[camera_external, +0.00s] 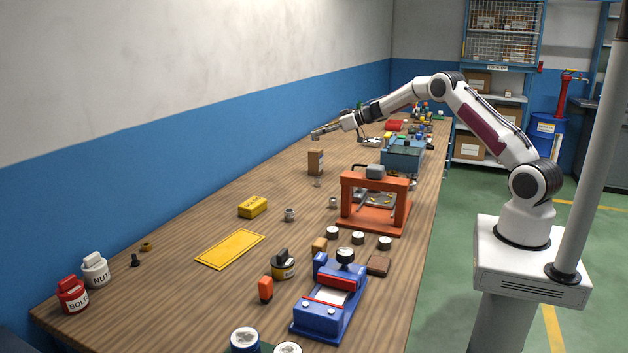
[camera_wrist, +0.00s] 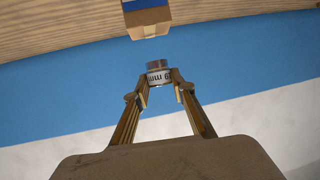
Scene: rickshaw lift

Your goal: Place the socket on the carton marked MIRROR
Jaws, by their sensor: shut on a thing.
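My gripper (camera_external: 321,132) is shut on the socket (camera_wrist: 158,72), a short metal cylinder with a white band printed with dark characters ending in "mm". The wrist view shows the socket between both fingertips of my gripper (camera_wrist: 160,80). A small brown carton (camera_external: 316,164) stands upright on the table, below my gripper in the outside view. A brown carton with a blue band (camera_wrist: 147,27) is at the top of the wrist view, apart from the socket. No MIRROR lettering is readable on the carton in either view.
An orange press frame (camera_external: 374,225), a yellow box (camera_external: 252,207), a yellow mat (camera_external: 230,249) and small metal parts (camera_external: 290,214) are nearer the camera. A blue case (camera_external: 402,158) stands right of the carton. Bare wood surrounds most of the carton; the blue-and-white wall is to the left.

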